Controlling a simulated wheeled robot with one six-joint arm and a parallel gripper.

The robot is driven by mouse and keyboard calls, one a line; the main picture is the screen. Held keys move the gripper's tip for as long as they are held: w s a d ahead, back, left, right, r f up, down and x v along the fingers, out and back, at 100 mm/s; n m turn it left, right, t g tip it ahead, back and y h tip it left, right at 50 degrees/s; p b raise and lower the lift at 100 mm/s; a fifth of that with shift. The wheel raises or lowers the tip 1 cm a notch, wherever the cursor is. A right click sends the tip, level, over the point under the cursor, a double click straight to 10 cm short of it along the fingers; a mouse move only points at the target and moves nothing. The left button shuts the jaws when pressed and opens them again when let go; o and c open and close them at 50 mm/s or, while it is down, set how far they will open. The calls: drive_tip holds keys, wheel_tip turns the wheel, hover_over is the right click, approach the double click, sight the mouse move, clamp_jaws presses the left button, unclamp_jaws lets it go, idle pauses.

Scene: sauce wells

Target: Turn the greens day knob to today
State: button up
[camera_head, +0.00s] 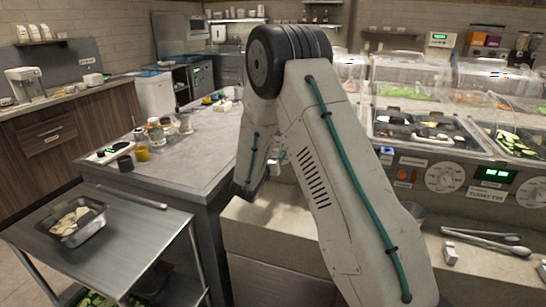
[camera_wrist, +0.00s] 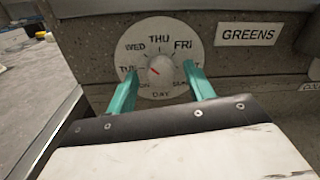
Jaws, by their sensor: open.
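The greens day knob (camera_wrist: 163,66) is a pale round knob on a white dial plate (camera_wrist: 183,30) ringed with day names, in the wrist view. A red mark shows on the knob's left side, toward TUE. A GREENS label (camera_wrist: 248,34) is to its right. My gripper (camera_wrist: 160,72) is open, its teal fingers on either side of the knob over the lower dial. I cannot tell whether they touch the knob. The right finger partly covers SAT. In the head view my arm stands in front of this part of the counter, and I cannot make out the greens knob.
In the head view two more dials, a middle one (camera_head: 445,177) and a right one (camera_head: 533,193), sit on the counter front. A green-lit display (camera_head: 495,174) between them is too small to read. Tongs (camera_head: 486,236) lie on the ledge. A steel cart (camera_head: 125,235) stands at left.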

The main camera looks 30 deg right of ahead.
drive_tip(key=c, duration=1)
drive_tip(key=shift+m, duration=0.4)
drive_tip(key=m, duration=0.3)
drive_tip(key=shift+d+m, duration=0.1)
drive_tip(key=shift+m, duration=0.2)
drive_tip(key=m, duration=0.4)
drive_tip(key=shift+s+y, duration=0.1)
drive_tip(key=shift+y, duration=0.2)
drive_tip(key=m, duration=0.4)
drive_tip(key=shift+m, duration=0.4)
drive_tip(key=shift+s+d+f+m, duration=0.1)
drive_tip(key=shift+m, duration=1.8)
